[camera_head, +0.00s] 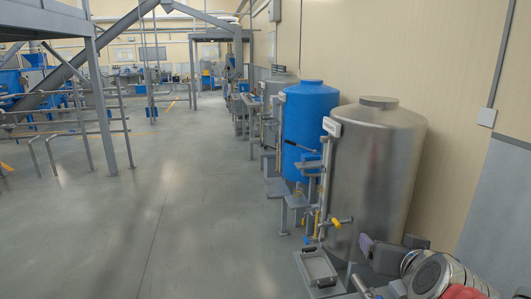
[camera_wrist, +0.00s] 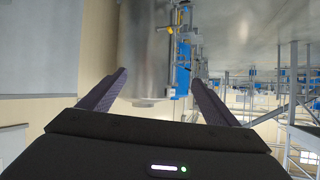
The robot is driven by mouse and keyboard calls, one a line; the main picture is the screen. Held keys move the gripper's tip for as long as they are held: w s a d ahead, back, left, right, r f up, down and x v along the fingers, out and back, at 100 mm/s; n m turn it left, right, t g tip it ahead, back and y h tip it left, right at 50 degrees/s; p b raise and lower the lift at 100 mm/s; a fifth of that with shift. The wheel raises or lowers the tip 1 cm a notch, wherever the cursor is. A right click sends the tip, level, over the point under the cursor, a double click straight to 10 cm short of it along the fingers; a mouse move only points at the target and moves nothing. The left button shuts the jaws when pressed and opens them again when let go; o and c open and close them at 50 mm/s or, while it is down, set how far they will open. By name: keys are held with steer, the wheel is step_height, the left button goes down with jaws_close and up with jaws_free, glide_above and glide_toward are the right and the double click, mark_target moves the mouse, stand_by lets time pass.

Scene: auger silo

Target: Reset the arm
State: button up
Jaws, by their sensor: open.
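My gripper (camera_head: 390,243) is at the lower right of the head view, in front of the lower part of the steel tank (camera_head: 372,165). In the wrist view my gripper (camera_wrist: 157,88) shows its two dark fingers spread apart with nothing between them. The wrist picture is upside down, so the floor is at the top. The steel tank (camera_wrist: 145,50) appears there beyond the fingers. My arm's links fill the lower right corner of the head view.
A blue tank (camera_head: 308,125) stands behind the steel tank along the right wall. A grey stand with a tray (camera_head: 318,268) is at the steel tank's front left. Railings (camera_head: 80,125) and a sloping auger (camera_head: 85,60) are at left. The middle floor (camera_head: 165,195) is clear.

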steer(key=s+a+f+n+g+y, duration=0.3)
steer(key=s+a+f+g, duration=0.3)
steer(key=s+a+f, duration=0.3)
steer(key=s+a, duration=0.3)
steer(key=s, duration=0.3)
steer(key=shift+a+n+g, duration=0.2)
steer(key=shift+n+g, duration=0.1)
steer(key=shift+n, duration=0.1)
steer(key=shift+f, duration=0.1)
steer(key=shift+c, duration=0.2)
